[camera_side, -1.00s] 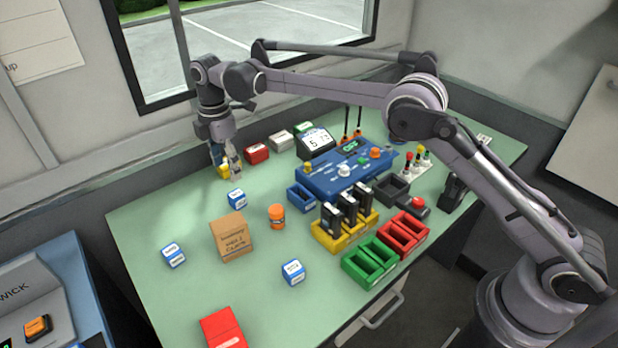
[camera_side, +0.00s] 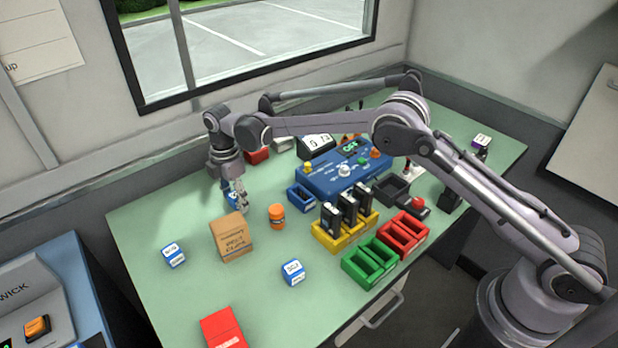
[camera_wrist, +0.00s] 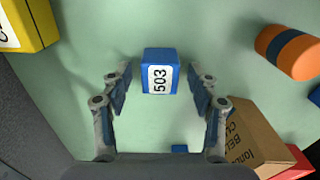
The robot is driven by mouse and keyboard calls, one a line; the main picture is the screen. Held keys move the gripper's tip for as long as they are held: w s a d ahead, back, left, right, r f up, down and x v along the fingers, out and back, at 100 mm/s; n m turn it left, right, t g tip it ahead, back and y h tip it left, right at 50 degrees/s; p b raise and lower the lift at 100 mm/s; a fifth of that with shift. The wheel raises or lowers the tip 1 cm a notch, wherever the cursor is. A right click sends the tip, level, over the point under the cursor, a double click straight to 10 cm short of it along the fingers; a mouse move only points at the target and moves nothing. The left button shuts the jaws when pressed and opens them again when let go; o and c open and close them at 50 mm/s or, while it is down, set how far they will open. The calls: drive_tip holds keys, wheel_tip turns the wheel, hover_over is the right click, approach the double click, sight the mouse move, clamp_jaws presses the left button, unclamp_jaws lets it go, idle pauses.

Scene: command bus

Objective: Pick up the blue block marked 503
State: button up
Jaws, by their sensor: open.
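The blue block marked 503 (camera_wrist: 159,57) stands on the green table in the wrist view, its white label facing my gripper. My gripper (camera_wrist: 158,88) is open, with one finger to each side of the block's near end and green table showing between. In the side view my gripper (camera_side: 238,200) is low over the table, just behind the cardboard box, and partly covers a blue block (camera_side: 230,198). I cannot tell whether the fingers touch the block.
A cardboard box (camera_side: 232,238) and an orange jar (camera_side: 277,214) stand close by. Other blue and white blocks (camera_side: 173,256) (camera_side: 293,272) lie nearer the front. A blue control panel (camera_side: 340,175) is to the right. A yellow block (camera_wrist: 22,25) shows at upper left.

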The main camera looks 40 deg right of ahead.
drive_tip(key=c, duration=1.2)
drive_tip(key=shift+c, duration=0.2)
